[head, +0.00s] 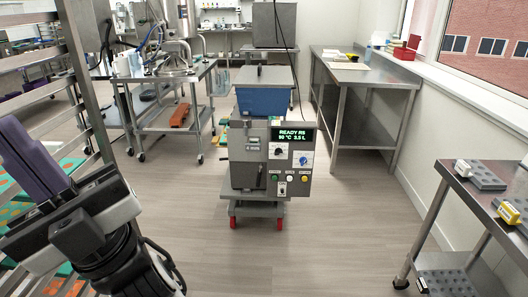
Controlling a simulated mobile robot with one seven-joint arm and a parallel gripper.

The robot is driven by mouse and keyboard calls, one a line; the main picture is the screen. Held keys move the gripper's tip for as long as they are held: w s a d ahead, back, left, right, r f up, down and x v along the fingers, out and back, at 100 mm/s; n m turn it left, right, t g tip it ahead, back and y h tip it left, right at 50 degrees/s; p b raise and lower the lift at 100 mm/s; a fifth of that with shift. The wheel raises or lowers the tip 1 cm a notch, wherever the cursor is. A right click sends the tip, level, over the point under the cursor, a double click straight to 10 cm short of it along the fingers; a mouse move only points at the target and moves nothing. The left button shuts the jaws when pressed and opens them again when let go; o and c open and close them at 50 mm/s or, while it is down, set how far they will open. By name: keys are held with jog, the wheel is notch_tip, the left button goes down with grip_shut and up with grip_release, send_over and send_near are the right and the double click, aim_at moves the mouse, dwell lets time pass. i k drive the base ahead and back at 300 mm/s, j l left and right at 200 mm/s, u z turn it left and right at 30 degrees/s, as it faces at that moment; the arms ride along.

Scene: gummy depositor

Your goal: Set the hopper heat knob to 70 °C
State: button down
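The gummy depositor (262,150) stands in the middle of the head view, facing me, with a blue hopper (264,101) on top. Its dark display (293,136) has green text reading READY, with a temperature that looks like 90 °C and 3.5 L. Two round knobs are on the front panel: one with a white dial (278,151) and a blue one (303,159) lower right. Their labels and pointer settings are too small to read. My gripper (72,213) is at the lower left, well away from the panel. I cannot make out its finger gap.
A metal rack with trays stands at the left. A steel cart (165,125) with an orange item is behind it. A steel table (365,75) is at the back right, and another cart (470,200) with grey trays at the right. The floor before the depositor is clear.

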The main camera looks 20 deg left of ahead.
aim_at(278, 151)
jog(key=i+l+u, duration=0.1)
jog(key=i+u, duration=0.2)
jog(key=i+l+u, duration=0.15)
jog(key=u, duration=0.15)
jog(key=i, duration=1.2)
